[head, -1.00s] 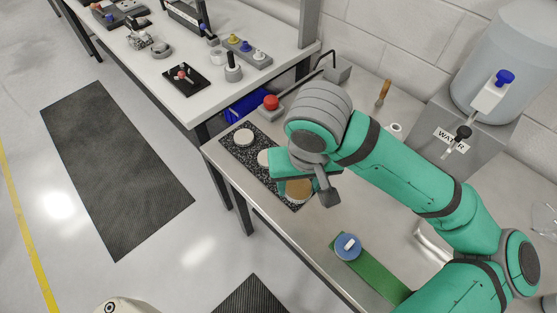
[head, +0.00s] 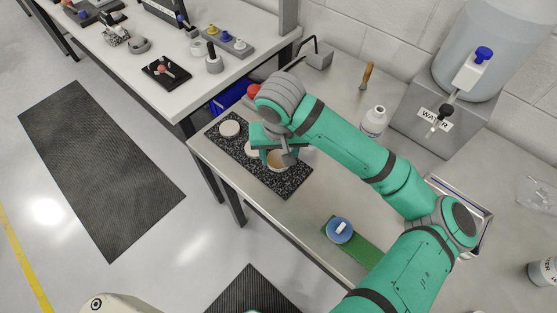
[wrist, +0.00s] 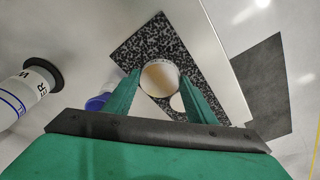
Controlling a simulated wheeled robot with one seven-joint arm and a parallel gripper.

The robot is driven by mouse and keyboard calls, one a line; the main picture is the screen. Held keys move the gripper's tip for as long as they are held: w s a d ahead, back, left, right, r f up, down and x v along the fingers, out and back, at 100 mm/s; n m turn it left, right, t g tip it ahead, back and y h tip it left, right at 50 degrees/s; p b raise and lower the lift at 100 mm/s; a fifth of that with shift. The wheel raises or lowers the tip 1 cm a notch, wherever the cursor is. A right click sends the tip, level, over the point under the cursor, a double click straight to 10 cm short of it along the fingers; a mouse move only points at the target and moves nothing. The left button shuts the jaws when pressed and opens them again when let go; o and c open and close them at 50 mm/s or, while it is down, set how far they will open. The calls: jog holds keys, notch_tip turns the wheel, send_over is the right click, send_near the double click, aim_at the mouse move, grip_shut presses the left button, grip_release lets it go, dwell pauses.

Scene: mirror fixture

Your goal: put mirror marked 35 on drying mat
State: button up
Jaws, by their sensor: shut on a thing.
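My gripper (head: 277,158) is shut on a round tan-faced mirror (head: 279,161), a little above the black speckled slab (head: 290,184). In the wrist view the mirror (wrist: 159,79) sits between the two fingertips; no number can be read on it. Two pale discs remain on the slab: one (head: 230,129) near its far end, and one (head: 251,149) partly hidden beside my gripper. A green strip (head: 368,254) lies nearer the front of the bench, with a blue disc (head: 339,230) bearing a pale piece on top. I cannot tell for sure which surface is the drying mat.
A red button (head: 254,90) is behind the slab. A white bottle (head: 373,122) and the water tank (head: 470,55) stand at the back, with a metal tray (head: 484,224) partly behind my arm. Bare steel lies between slab and green strip.

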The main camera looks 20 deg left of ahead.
aim_at(278, 158)
jog(key=shift+w+a+f, duration=0.2)
jog(key=shift+f, duration=0.15)
jog(key=shift+w+a+f, duration=0.1)
jog(key=shift+w+f, duration=0.05)
jog(key=shift+f, duration=0.8)
jog(key=shift+w+a+f, duration=0.1)
jog(key=shift+f, duration=0.8)
jog(key=shift+f, duration=0.1)
jog(key=o, duration=1.2)
jog(key=shift+c, duration=0.2)
jog(key=r, duration=0.4)
jog(key=s+r, duration=0.1)
jog(key=r, duration=0.3)
jog(key=d+r, duration=0.1)
jog(key=r, duration=0.3)
jog(key=shift+s+r, duration=0.1)
jog(key=shift+s, duration=0.25)
jog(key=shift+w, duration=0.1)
